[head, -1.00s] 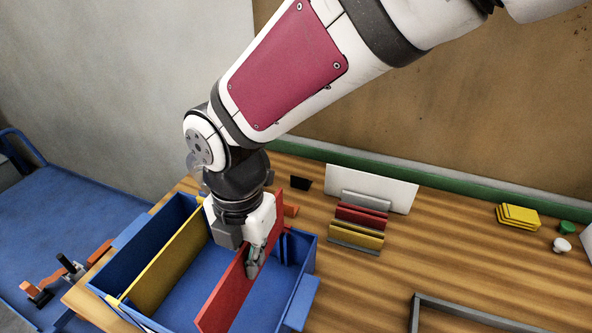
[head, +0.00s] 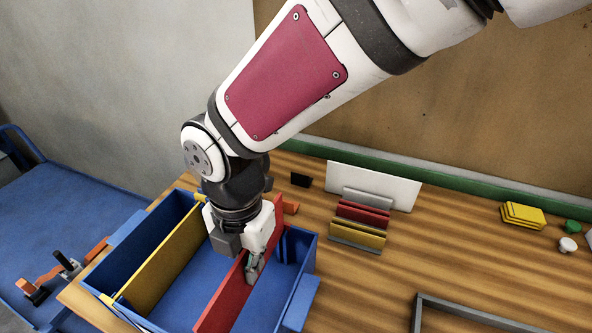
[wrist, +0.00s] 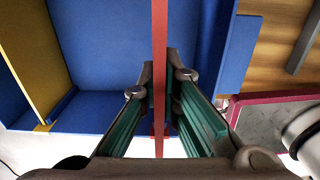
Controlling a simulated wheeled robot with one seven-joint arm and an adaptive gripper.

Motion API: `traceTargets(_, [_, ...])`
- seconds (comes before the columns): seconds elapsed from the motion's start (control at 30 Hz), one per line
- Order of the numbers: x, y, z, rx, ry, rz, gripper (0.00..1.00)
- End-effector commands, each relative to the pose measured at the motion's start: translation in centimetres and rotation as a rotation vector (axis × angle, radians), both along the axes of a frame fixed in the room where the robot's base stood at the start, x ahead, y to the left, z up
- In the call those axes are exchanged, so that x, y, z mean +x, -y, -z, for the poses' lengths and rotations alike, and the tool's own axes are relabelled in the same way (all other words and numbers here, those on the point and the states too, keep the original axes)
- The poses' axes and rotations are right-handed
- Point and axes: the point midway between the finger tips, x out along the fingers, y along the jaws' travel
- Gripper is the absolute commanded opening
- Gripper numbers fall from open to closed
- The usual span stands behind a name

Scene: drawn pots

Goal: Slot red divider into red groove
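The red divider (head: 230,300) is a thin upright board, held inside the blue box (head: 305,296). My gripper (head: 254,266) is shut on it near its upper edge. In the wrist view the divider (wrist: 160,50) runs edge-on between the two fingers of my gripper (wrist: 161,80). Small red marks (wrist: 152,130) show beside the divider at the box's edge, probably at the red groove. The groove itself is hidden by the divider and fingers, so I cannot tell whether the divider sits in it.
A yellow divider (head: 160,262) stands in the box to the left. A rack (head: 357,232) with coloured plates and a white board (head: 400,188) stand at the right. A grey frame (head: 470,314) lies at front right. Yellow blocks (head: 522,215) lie farther right. Open table lies between.

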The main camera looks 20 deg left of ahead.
Motion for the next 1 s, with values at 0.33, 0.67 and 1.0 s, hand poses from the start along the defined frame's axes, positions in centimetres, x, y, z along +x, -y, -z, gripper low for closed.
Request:
traceTargets(0.33, [0.0,0.0,0.8,0.0,0.0,0.0,0.0])
traceTargets(0.67, [0.0,0.0,1.6,-0.001,0.0,-0.001,0.0])
traceTargets(1.0, [0.0,0.0,2.4,0.0,0.0,0.0,0.0])
